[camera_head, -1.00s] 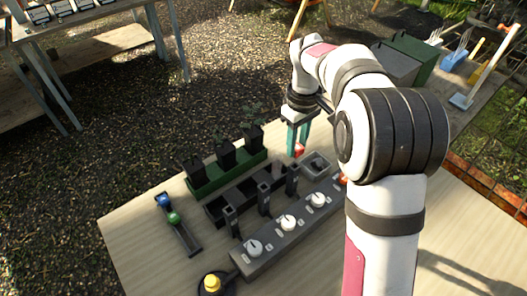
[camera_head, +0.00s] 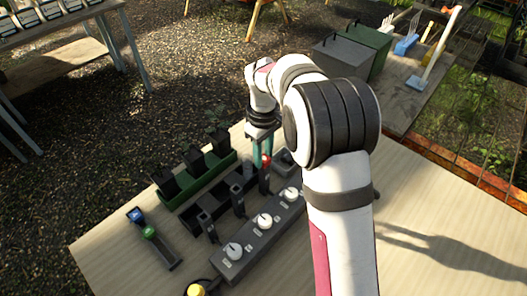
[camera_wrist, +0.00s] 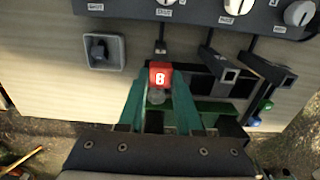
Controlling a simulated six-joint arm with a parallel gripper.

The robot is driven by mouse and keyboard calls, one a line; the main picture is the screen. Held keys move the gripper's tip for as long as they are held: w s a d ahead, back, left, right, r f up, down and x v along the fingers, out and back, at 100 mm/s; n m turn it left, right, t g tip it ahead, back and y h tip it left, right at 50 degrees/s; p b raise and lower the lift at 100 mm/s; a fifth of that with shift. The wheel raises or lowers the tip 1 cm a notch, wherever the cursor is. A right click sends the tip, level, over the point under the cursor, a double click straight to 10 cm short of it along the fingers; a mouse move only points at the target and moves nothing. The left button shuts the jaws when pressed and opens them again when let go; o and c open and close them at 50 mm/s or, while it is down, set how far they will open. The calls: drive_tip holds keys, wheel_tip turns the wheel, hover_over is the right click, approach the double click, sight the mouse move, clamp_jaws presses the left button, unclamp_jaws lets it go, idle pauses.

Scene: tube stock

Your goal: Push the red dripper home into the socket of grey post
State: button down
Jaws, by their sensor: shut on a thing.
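The red dripper (camera_head: 266,160) is in my gripper (camera_head: 262,150), which has teal fingers. In the wrist view the dripper (camera_wrist: 159,76) shows a white mark on its red face, and the fingers (camera_wrist: 159,96) are shut on it. A clear or grey part shows between the fingers below the red. In the head view the dripper is at the top of the rightmost dark grey post (camera_head: 264,181). I cannot tell whether it is in the socket. The other two posts (camera_head: 238,201) and (camera_head: 207,226) stand to the left; their tops look empty.
A grey console (camera_head: 262,238) with white knobs lies in front of the posts. A green tray with black pots (camera_head: 196,170) is behind. A small grey tray (camera_wrist: 91,60) is beside the posts. A rail with blue and green pieces (camera_head: 160,246) lies left. The table's right is clear.

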drive_tip(key=shift+f, duration=0.15)
idle(0.4)
drive_tip(key=c, duration=0.5)
unclamp_jaws()
wheel_tip(320, 180, up, 16)
drive_tip(key=shift+f, duration=0.1)
drive_tip(key=s+d+m, duration=0.4)
drive_tip(key=s+m, duration=0.2)
drive_tip(key=s, duration=0.7)
drive_tip(key=s+f+m, duration=0.2)
drive_tip(key=s+m, duration=0.1)
drive_tip(key=s, duration=0.3)
drive_tip(key=s+f+m+y, duration=0.1)
drive_tip(key=s+f+m, duration=0.1)
drive_tip(key=s, duration=0.4)
drive_tip(key=s+f+m, duration=0.3)
drive_tip(key=s, duration=0.3)
drive_tip(key=shift+s+d+f+m+y, duration=0.25)
drive_tip(key=shift+s+f+m+y, duration=0.05)
drive_tip(key=shift+s+f+y, duration=0.1)
